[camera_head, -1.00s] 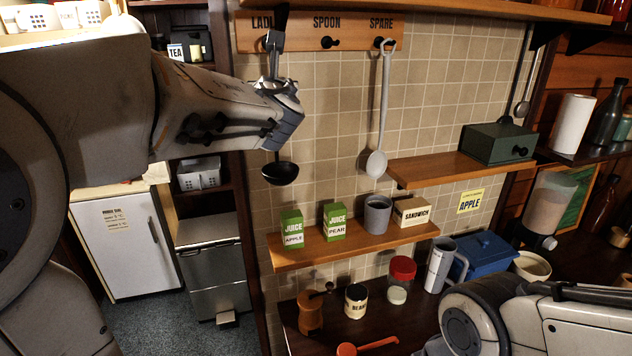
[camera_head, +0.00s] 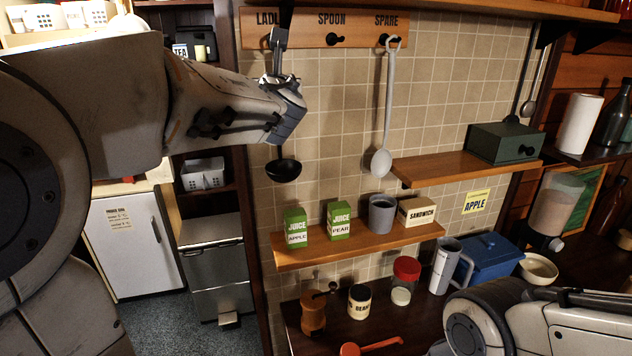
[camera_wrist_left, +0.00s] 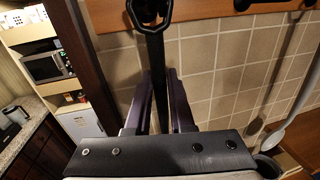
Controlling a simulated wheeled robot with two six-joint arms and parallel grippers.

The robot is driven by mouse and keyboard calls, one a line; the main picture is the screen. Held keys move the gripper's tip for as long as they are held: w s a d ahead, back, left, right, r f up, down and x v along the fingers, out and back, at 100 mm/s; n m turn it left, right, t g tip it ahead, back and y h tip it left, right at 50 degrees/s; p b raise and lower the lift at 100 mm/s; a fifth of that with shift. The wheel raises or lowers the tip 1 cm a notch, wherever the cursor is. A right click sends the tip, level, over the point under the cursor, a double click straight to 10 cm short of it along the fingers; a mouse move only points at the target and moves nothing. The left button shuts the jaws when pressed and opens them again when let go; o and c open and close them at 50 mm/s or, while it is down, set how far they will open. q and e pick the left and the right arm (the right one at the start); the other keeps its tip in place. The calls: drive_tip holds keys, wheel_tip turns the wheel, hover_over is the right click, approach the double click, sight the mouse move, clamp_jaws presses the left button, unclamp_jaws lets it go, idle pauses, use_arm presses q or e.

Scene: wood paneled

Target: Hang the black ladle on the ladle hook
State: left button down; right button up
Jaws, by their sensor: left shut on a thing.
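The black ladle (camera_head: 284,170) hangs upright in front of the tiled wall, bowl down. My left gripper (camera_head: 277,80) is shut on its handle, below the wooden hook rail (camera_head: 309,38). The handle's upper end covers part of the "LADLE" label, and the ladle hook is hidden behind it in the head view. In the left wrist view the handle (camera_wrist_left: 155,75) runs up between my fingers (camera_wrist_left: 158,100) to an open loop. A dark hook shape shows within or behind that loop; I cannot tell whether it passes through. My right gripper is out of view.
A grey spoon (camera_head: 381,163) hangs from the "SPARE" hook; the "SPOON" hook (camera_head: 336,41) is empty. Below, a shelf (camera_head: 350,248) holds juice boxes, a grey cup and a sandwich box. A green box (camera_head: 503,144) stands on the right shelf.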

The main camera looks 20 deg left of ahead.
use_arm(q)
drive_tip(key=shift+w+a+f+b, duration=0.1)
drive_tip(key=shift+f+b, duration=0.25)
drive_tip(key=shift+b, duration=0.35)
idle(0.7)
drive_tip(key=c, duration=0.7)
unclamp_jaws()
